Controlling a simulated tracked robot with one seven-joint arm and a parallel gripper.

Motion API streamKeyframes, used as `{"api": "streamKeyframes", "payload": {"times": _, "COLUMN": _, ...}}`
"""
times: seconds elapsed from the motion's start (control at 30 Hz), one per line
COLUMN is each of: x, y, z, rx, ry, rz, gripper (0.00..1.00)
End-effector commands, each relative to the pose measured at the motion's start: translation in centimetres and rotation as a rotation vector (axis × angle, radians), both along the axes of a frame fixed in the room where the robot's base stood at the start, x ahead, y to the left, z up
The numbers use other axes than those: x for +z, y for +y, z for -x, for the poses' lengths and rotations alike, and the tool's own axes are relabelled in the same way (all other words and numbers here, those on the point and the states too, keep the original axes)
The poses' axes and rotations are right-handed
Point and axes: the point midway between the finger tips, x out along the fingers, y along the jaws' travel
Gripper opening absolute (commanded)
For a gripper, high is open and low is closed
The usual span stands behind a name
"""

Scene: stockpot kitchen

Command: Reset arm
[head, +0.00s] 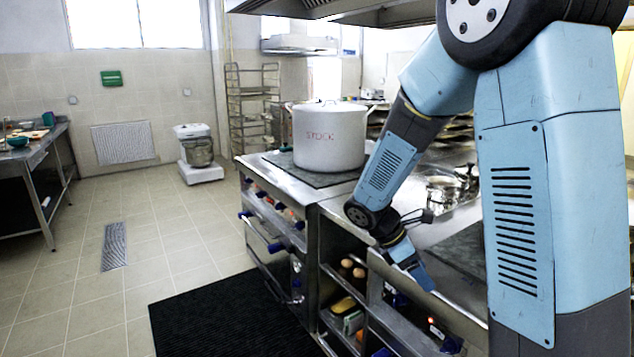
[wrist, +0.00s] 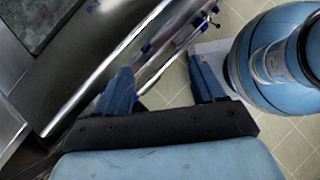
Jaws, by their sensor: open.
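My gripper (wrist: 160,80) is open and empty in the wrist view, its two blue fingers apart with floor tiles and the stove's front edge beyond them. In the head view my blue arm reaches down on the right, and its end (head: 418,272) hangs by the front edge of the steel counter (head: 400,232). The fingers are hard to make out there. A large white stockpot (head: 328,140) with red lettering and a lid stands on the stove (head: 270,205), behind and left of my arm's end.
Shelves (head: 350,300) with eggs and boxes are under the counter. Small metal pots (head: 445,188) stand behind my arm. A black mat (head: 225,315) lies before the stove. A mixer (head: 197,152), a rack (head: 252,105) and a left table (head: 38,150) stand farther off.

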Motion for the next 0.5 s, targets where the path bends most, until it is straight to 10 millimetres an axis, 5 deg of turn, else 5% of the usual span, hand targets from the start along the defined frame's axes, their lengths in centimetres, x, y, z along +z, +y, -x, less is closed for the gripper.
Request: {"api": "streamKeyframes", "payload": {"times": 0.5, "x": 8.3, "y": -1.3, "z": 6.3, "rx": -0.520, "ry": -0.415, "rz": -0.301, "gripper": 0.69}}
